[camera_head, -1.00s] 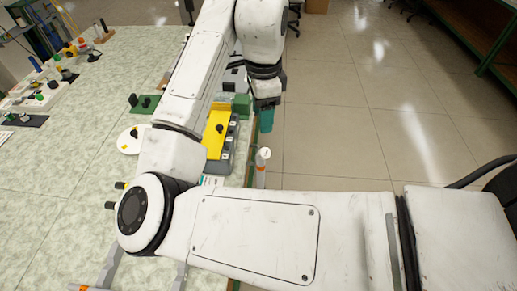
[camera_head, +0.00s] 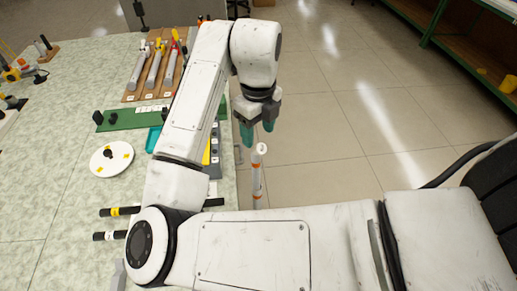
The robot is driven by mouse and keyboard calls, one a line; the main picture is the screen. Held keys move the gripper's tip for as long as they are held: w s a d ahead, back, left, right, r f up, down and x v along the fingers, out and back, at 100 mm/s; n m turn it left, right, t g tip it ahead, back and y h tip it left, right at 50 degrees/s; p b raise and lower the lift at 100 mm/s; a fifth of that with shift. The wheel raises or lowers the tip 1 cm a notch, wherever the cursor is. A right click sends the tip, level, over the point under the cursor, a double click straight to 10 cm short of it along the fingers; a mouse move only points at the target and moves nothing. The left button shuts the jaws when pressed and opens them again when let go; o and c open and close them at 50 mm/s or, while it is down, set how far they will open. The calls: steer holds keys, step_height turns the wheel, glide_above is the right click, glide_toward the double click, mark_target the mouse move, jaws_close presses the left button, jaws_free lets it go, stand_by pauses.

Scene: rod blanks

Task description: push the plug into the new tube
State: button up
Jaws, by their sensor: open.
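A white upright tube (camera_head: 257,180) with orange bands stands by the table's right edge. Its top end is pale with a small dark mark; I cannot tell whether a plug sits in it. My gripper (camera_head: 258,131) is open and empty, with two teal fingertips pointing down. In the picture the fingertips are just above the tube's top and apart from it. What the tube's lower end stands in is hidden by my arm. Two small black plug-like pieces (camera_head: 105,118) stand at the left end of a green mat (camera_head: 140,120).
The table (camera_head: 50,170) bears a white disc (camera_head: 112,157) with a black knob, two banded black rods (camera_head: 118,211), a grey holder (camera_head: 215,158) partly behind my arm, and brown boards with grey tubes (camera_head: 154,66). The floor (camera_head: 340,140) right of the table is clear.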

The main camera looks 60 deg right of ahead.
mark_target(258, 145)
steer(key=shift+f+p, duration=0.55)
steer(key=shift+f, duration=2.25)
steer(key=c, duration=1.1)
steer(key=shift+r, duration=0.1)
steer(key=shift+r+b, duration=0.35)
steer(key=shift+r, duration=0.3)
steer(key=s+r, duration=0.3)
steer(key=s, duration=0.1)
steer(key=s+r, duration=0.4)
steer(key=s, duration=0.1)
steer(key=s+r, duration=0.4)
steer(key=s, duration=0.1)
steer(key=shift+d+r, duration=0.25)
steer(key=shift+d, duration=0.05)
